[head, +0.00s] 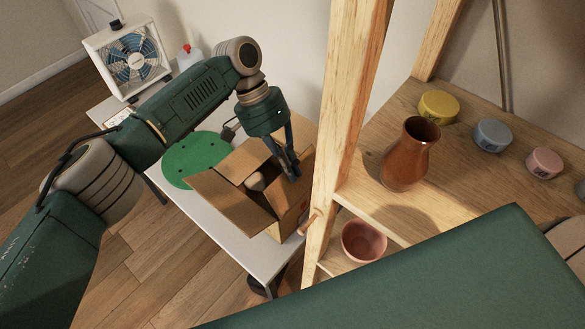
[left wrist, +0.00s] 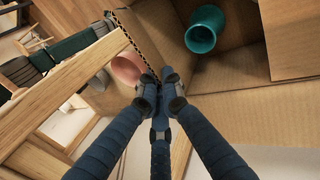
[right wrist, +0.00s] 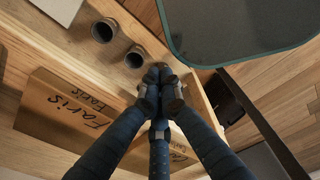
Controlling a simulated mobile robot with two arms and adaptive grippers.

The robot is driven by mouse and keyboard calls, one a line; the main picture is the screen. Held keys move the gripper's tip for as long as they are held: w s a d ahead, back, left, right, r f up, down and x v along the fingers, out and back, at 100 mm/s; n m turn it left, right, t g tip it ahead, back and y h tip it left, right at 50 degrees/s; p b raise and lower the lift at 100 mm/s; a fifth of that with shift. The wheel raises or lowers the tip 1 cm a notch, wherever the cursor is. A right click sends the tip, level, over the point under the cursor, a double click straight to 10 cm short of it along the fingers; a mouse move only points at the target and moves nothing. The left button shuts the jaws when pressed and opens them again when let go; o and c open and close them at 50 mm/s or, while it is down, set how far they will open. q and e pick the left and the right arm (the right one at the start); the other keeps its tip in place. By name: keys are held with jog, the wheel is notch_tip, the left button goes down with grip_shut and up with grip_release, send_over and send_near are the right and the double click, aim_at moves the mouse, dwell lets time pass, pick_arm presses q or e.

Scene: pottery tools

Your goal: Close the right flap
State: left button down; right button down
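The open cardboard box (head: 289,214) stands on a white table. One flap (head: 225,203) spreads outward at its left, and another (head: 243,160) shows at its back. The right flap is partly hidden behind my left gripper (head: 291,174), which points down at the box's right side. In the left wrist view, the left gripper (left wrist: 160,80) has its fingertips together beside a corrugated cardboard edge (left wrist: 135,40); I cannot tell whether they touch it. A teal vessel (left wrist: 204,30) lies in the box. My right gripper (right wrist: 160,82) is shut and empty above a wooden surface.
A wooden shelf post (head: 345,100) stands close to the box's right. The shelf holds a brown vase (head: 411,155), a pink bowl (head: 363,242) and several coloured jars. A green disc (head: 190,160) lies left of the box. Labelled cardboard boxes (right wrist: 60,115) lie near my right gripper.

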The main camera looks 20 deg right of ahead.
pick_arm(q)
jog(key=c, duration=1.7)
grip_release()
jog(key=shift+r, duration=0.1)
jog(key=v, duration=1.2)
